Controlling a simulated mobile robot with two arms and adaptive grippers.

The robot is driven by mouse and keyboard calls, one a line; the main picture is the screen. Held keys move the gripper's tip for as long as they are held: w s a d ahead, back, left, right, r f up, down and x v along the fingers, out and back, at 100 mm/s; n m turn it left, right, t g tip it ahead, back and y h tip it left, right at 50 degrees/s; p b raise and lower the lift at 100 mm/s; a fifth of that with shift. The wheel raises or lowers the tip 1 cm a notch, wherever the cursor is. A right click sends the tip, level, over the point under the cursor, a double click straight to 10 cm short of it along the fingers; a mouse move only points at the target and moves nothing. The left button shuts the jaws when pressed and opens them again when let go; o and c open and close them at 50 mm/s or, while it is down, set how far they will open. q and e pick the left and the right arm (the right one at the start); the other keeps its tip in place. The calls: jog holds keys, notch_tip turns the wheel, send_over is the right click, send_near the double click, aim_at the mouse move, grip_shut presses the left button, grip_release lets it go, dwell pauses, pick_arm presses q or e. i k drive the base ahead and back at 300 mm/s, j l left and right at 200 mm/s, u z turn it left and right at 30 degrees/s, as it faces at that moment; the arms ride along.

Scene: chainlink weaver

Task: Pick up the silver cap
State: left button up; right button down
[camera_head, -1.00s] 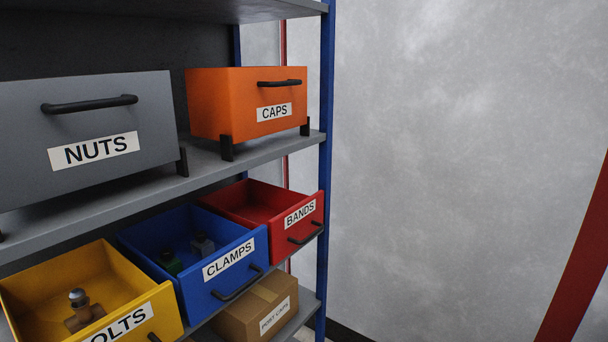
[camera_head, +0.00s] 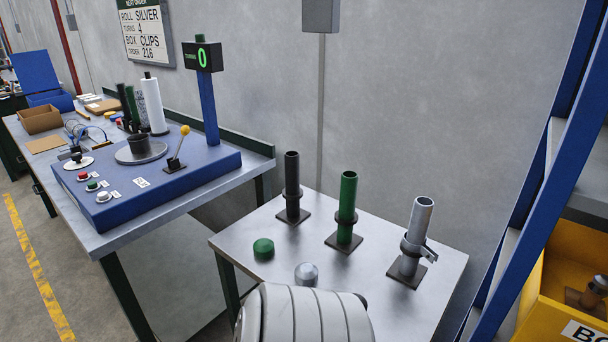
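The silver cap (camera_head: 307,273) is a small domed grey piece on the metal side table (camera_head: 355,240), close to its front edge. A green cap (camera_head: 263,248) sits to its left. A white ribbed rounded part, which looks like one of my arm links, fills the bottom centre just in front of the silver cap and may hide some of the table there. Neither of my grippers shows in the head view.
Black (camera_head: 292,185), green (camera_head: 347,205) and silver (camera_head: 417,232) posts stand on the side table, the silver one with a clamp around it. A workbench with a blue machine (camera_head: 160,185) is at left. A blue shelf upright (camera_head: 560,150) and yellow drawer (camera_head: 540,290) are at right.

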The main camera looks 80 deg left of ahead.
aim_at(306, 274)
jog(key=u, duration=2.65)
